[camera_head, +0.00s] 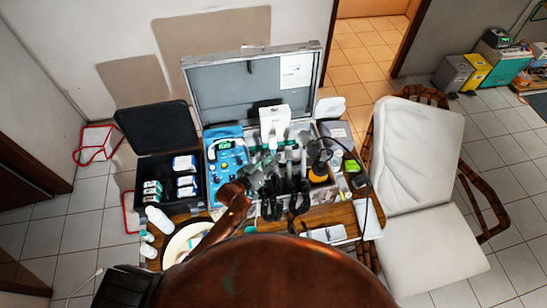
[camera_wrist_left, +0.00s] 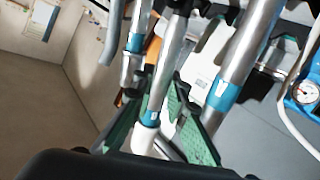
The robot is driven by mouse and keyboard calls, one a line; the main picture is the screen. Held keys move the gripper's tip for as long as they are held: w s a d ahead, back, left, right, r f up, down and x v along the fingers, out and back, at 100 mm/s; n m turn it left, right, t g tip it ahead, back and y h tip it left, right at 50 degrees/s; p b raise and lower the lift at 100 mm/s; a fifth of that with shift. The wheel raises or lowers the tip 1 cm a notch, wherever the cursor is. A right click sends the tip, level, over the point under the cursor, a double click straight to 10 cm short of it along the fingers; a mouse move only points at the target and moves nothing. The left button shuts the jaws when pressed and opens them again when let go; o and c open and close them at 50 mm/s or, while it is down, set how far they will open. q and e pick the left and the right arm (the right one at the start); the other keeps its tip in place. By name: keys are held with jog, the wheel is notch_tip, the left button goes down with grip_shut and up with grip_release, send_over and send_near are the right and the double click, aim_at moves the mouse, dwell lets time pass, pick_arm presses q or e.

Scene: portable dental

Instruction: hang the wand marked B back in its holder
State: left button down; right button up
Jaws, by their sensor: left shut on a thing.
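My left gripper (camera_head: 264,183) reaches into the open case from the front in the head view. In the wrist view its green-lined fingers (camera_wrist_left: 163,128) are shut on a silver wand (camera_wrist_left: 164,72) with a white lower end. The wand stands slightly tilted between the fingers. Other silver wands with blue bands stand to its left (camera_wrist_left: 136,42) and right (camera_wrist_left: 243,55). No letter B is readable on any wand. The dark holder (camera_wrist_left: 210,12) shows partly at the top; whether the held wand sits in it I cannot tell. My right gripper is not seen.
The grey case (camera_head: 222,95) stands open on a wooden table. A blue device (camera_head: 226,155) is left of the wands, a white box (camera_head: 274,122) behind them. A black case (camera_head: 150,130) stands at left, a white chair (camera_head: 415,155) at right. A dark cable loops at right.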

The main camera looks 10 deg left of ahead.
aim_at(274, 171)
pick_arm(q)
jog(key=shift+s+d+f+b, duration=0.1)
jog(key=shift+s+f+b, duration=0.15)
jog(key=shift+f, duration=0.3)
jog(key=shift+s+d+f+b, duration=0.1)
jog(key=shift+f+b, duration=0.1)
jog(key=shift+f, duration=0.4)
jog(key=shift+s+d+f+b, duration=0.1)
jog(key=shift+s+f+b, duration=0.15)
jog(key=shift+f, duration=0.3)
jog(key=shift+s+d+f+b, duration=0.1)
jog(key=shift+s+f+b, duration=0.2)
jog(key=shift+f, duration=0.4)
jog(key=shift+s+d+f+b, duration=0.1)
jog(key=shift+f+b, duration=0.3)
jog(key=shift+f, duration=0.25)
jog(key=c, duration=1.8)
grip_release()
jog(key=shift+a, duration=0.15)
jog(key=shift+s, duration=0.1)
